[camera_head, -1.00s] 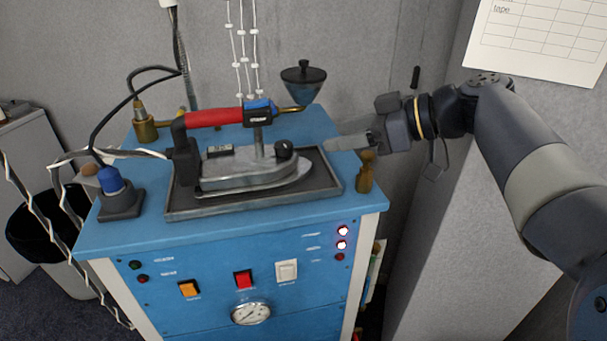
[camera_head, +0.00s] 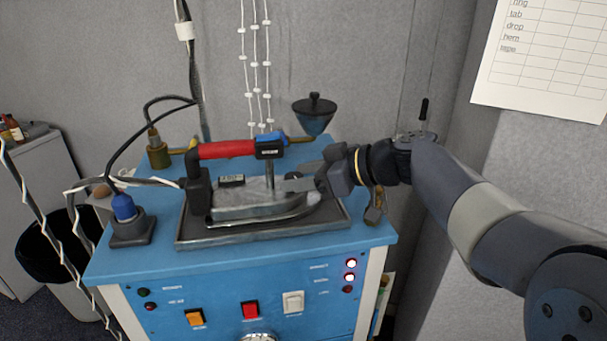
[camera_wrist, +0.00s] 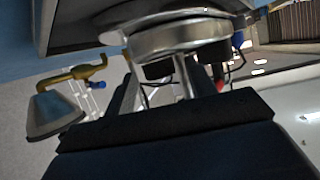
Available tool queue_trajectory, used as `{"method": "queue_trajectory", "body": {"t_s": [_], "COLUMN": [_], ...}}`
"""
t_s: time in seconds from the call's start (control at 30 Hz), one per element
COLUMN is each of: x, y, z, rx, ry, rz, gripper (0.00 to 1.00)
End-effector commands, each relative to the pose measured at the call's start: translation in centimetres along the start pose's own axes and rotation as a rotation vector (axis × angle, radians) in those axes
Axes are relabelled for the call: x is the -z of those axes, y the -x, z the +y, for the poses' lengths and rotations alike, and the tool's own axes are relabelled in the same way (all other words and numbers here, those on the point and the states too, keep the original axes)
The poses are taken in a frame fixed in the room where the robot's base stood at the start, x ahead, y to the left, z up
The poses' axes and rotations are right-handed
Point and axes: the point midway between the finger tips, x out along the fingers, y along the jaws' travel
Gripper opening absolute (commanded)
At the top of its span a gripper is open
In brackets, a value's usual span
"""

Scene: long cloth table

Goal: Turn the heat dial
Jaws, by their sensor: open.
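The steam iron (camera_head: 245,199) rests on a dark tray (camera_head: 190,243) on the blue machine top, with a red handle (camera_head: 227,149) above it. My gripper (camera_head: 290,177) is open and reaches in from the right over the iron's front, beside the handle's post. In the head view the heat dial is hidden by the fingers. In the wrist view, which is upside down, a black knob (camera_wrist: 158,70), seemingly the dial, hangs from the iron body (camera_wrist: 180,37) between the spread fingers (camera_wrist: 163,88). I cannot tell whether the fingers touch it.
A blue-capped fitting (camera_head: 125,210) with a cable stands at the left of the top. A dark funnel cup (camera_head: 314,114) stands behind the iron. A brass fitting (camera_head: 375,206) is close under my wrist. Switches, including a red one (camera_head: 250,309), line the front panel.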

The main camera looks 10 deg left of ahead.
Motion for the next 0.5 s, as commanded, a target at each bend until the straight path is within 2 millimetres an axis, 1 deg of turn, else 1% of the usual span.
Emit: {"method": "queue_trajectory", "body": {"t_s": [0.13, 0.17, 0.5], "x": [-0.01, -0.01, 0.01], "y": [0.01, 0.01, 0.04], "z": [0.00, 0.00, -0.01], "rx": [0.000, 0.000, 0.000], "ry": [0.000, 0.000, 0.000], "rz": [0.000, 0.000, 0.000], "gripper": [0.53, 0.51, 0.23]}}
